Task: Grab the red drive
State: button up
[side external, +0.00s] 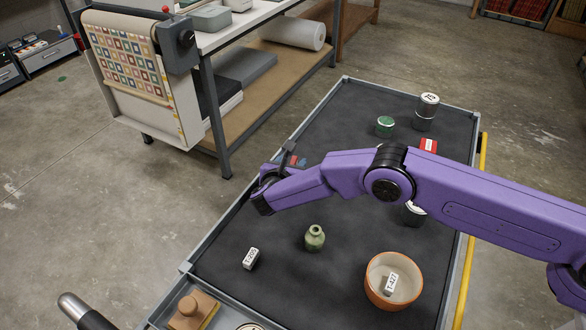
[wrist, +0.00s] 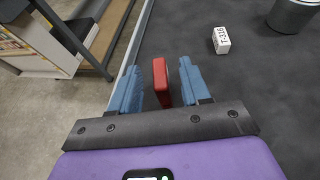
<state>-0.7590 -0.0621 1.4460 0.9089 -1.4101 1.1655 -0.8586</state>
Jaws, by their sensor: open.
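The red drive (wrist: 161,80) is a small upright red block in the wrist view, near the tray's edge. It sits between the two blue fingers of my gripper (wrist: 158,76), with a gap visible on either side. My gripper is open and nothing is clamped. In the side external view my gripper (side external: 292,160) is low over the left edge of the dark tray, with a bit of red showing by the fingers. My arm hides part of that area.
Another white block (wrist: 221,40) lies right of my gripper.

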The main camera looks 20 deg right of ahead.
jog(key=shift+w, duration=0.1)
grip_shut()
jog(key=shift+r, duration=0.15)
